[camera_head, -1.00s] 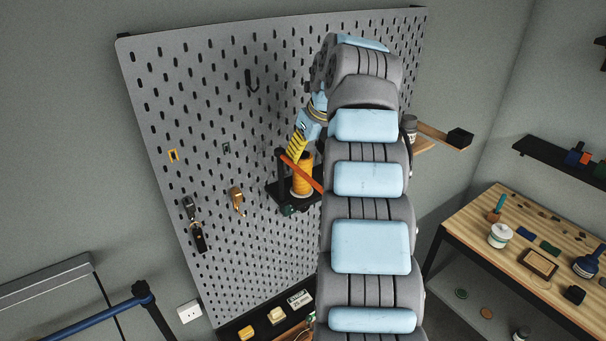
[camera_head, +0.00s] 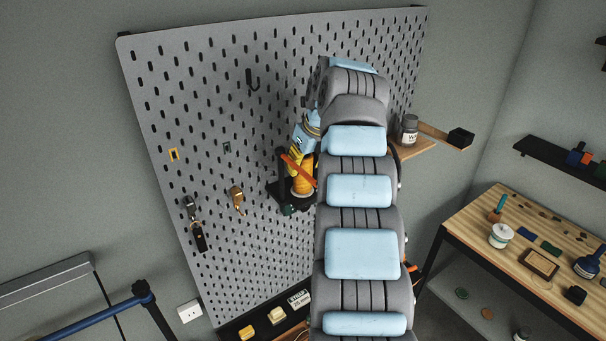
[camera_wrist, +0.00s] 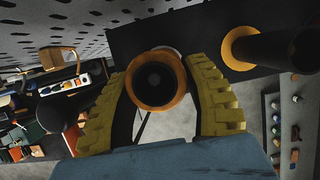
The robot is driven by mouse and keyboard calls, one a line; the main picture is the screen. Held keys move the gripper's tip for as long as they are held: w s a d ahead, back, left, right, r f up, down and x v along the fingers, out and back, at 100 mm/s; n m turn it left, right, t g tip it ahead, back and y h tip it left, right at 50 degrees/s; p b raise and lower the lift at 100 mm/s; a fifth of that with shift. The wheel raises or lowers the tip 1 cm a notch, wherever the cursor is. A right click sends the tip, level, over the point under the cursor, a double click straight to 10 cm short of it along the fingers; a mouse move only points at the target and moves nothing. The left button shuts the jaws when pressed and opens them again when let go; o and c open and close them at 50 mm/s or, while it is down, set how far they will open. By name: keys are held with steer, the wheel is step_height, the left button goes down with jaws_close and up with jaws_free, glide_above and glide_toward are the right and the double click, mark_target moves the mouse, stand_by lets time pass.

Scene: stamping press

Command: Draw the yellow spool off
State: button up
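The yellow spool (camera_head: 303,186) stands on a black holder (camera_head: 284,197) fixed to the pegboard. A slanting orange-red bar (camera_head: 298,169) crosses in front of it. In the wrist view the spool (camera_wrist: 140,92) shows end-on as an orange ring around a dark hole. My gripper (camera_wrist: 158,68) has its two yellow ribbed fingers apart, one on each side of the spool's end. Whether the fingers touch the spool, I cannot tell. In the head view my gripper (camera_head: 299,160) is just above the spool, partly hidden by my arm.
A dark post with an orange collar (camera_wrist: 238,47) stands close right of the spool in the wrist view. The pegboard (camera_head: 205,90) carries hooks and hanging tools at left. A wooden shelf (camera_head: 418,150) with a jar is right of my arm.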

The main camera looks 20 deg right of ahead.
steer(key=shift+r, duration=0.3)
steer(key=o, duration=1.3)
steer(key=shift+f, duration=0.15)
